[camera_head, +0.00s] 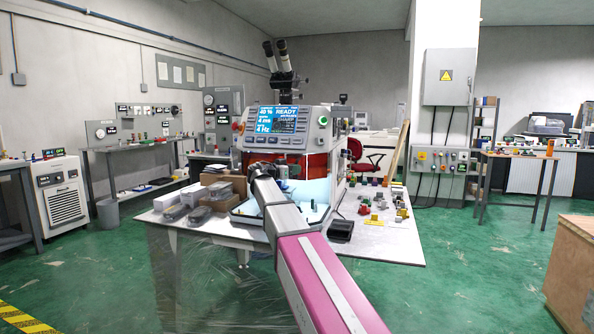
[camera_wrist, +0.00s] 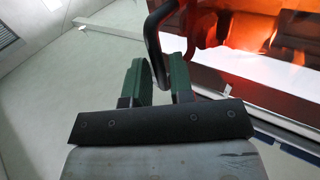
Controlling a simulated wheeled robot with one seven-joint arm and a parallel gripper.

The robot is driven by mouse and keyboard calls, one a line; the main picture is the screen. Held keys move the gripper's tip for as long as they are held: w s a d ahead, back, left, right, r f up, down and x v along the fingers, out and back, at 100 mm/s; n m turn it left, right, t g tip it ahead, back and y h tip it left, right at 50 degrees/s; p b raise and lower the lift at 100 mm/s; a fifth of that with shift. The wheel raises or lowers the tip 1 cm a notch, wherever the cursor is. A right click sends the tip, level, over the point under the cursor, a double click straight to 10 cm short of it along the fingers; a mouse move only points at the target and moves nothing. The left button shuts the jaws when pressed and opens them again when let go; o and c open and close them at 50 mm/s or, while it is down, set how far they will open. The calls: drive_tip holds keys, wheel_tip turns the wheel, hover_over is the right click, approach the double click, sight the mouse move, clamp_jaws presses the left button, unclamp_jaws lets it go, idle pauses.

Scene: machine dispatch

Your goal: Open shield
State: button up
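The shield is the orange-red see-through panel (camera_head: 318,166) on the front of the machine, below its control panel. In the wrist view the orange panel (camera_wrist: 285,38) fills the upper right. A black curved handle (camera_wrist: 152,40) stands out beside it. My gripper (camera_wrist: 160,75) has its two green fingers apart, with the lower part of the handle showing between them. A gap shows between the handle and the right finger. I cannot tell whether the left finger touches it. In the head view my gripper (camera_head: 262,172) is at the left of the shield, and its fingers are hard to make out.
The machine (camera_head: 285,125) has a lit screen and a microscope on top. A pale blue tray (camera_head: 310,197) lies below the shield. Boxes (camera_head: 222,183) crowd the table's left, and small parts (camera_head: 374,220) and a black box (camera_head: 341,230) stand on the right.

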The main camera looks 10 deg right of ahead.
drive_tip(key=shift+x, duration=0.85)
drive_tip(key=shift+c, duration=0.4)
clamp_jaws()
drive_tip(key=shift+a, duration=0.1)
